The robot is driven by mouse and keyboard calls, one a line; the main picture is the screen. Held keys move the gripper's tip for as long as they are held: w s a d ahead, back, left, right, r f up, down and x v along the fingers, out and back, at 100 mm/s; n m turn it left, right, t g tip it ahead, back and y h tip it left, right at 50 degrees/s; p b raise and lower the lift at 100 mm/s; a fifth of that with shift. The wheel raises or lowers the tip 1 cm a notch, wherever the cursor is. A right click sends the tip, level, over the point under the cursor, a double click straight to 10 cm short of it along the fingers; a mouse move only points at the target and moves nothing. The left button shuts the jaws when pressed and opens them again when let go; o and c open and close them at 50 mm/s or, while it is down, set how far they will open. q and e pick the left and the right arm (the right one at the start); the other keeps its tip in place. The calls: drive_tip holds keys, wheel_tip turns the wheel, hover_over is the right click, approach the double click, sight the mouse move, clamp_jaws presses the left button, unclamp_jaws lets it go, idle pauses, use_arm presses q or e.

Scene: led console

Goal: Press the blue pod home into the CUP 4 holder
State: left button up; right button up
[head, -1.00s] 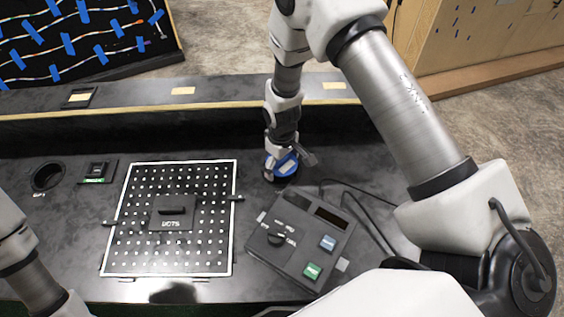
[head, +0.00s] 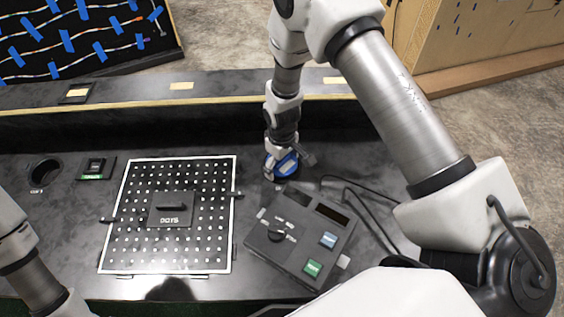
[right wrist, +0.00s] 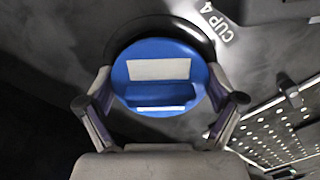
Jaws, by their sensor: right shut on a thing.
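The blue pod (right wrist: 160,78) is a round blue disc with a pale label, between the two fingers of my right gripper (right wrist: 163,102) in the right wrist view. In the head view the pod (head: 284,163) shows under my right gripper (head: 288,155). The CUP 4 holder (right wrist: 195,38) is a dark round ring beside a "CUP 4" label (right wrist: 216,22); the pod covers most of it. The pod lies over the ring, a little off to one side in this view. I cannot tell how deep it sits. My left arm shows at the left edge, its gripper out of frame.
A dark console (head: 299,237) with a knob and blue and green buttons stands close in front of the holder, cables to its right. A white-edged perforated board (head: 127,240) lies to the left. Another round holder (head: 45,171) is at far left.

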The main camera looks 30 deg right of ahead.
drive_tip(key=shift+f, duration=0.1)
idle(0.3)
drive_tip(key=o, duration=0.8)
drive_tip(key=shift+o, duration=0.2)
wheel_tip(320, 180, up, 12)
